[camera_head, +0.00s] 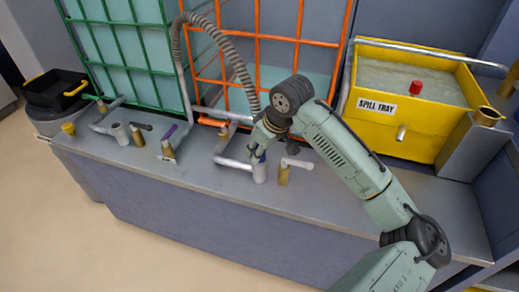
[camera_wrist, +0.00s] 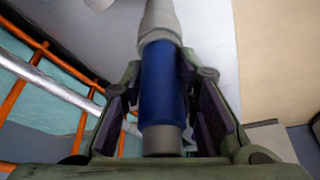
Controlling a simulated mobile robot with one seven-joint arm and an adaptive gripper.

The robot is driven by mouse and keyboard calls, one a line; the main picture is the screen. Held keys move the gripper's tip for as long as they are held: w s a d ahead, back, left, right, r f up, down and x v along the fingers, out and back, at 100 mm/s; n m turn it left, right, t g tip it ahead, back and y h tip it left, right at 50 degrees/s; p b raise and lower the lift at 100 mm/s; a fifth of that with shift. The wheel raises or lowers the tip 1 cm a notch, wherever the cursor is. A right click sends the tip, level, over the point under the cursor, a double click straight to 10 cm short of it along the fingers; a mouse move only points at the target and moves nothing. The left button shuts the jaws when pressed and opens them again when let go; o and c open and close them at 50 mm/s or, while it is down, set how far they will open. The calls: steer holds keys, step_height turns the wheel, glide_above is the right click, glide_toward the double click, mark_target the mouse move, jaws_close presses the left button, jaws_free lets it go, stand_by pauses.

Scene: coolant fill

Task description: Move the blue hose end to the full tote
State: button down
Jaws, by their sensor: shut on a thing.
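The blue hose end (camera_wrist: 162,85) is a blue sleeve with grey ends, filling the middle of the wrist view. My gripper (camera_head: 260,146) is shut on it, a finger on each side. In the head view the hose end is mostly hidden by the gripper, just above the grey upright port (camera_head: 259,172) before the orange-framed tote (camera_head: 272,72). Whether it is touching that port I cannot tell. The grey ribbed hose (camera_head: 232,52) arches left from the gripper. The green-framed tote (camera_head: 120,45) at left looks filled high with pale teal; the orange one shows a lower level.
A brass valve (camera_head: 283,174) with a pale handle stands right of the gripper. Left are a grey port (camera_head: 120,134), a purple-handled valve (camera_head: 168,147) and a yellow cap (camera_head: 68,128). A yellow spill tray (camera_head: 405,135) stands right. The grey bench front (camera_head: 330,205) is mostly clear.

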steer(key=c, duration=1.8)
jaws_free()
steer(key=shift+f, duration=0.1)
steer(key=shift+c, duration=0.2)
steer(key=c, duration=0.3)
steer(key=shift+r+p, duration=0.45)
steer(key=shift+r, duration=0.05)
steer(key=shift+r+p, duration=2.25)
steer(key=shift+r, duration=0.45)
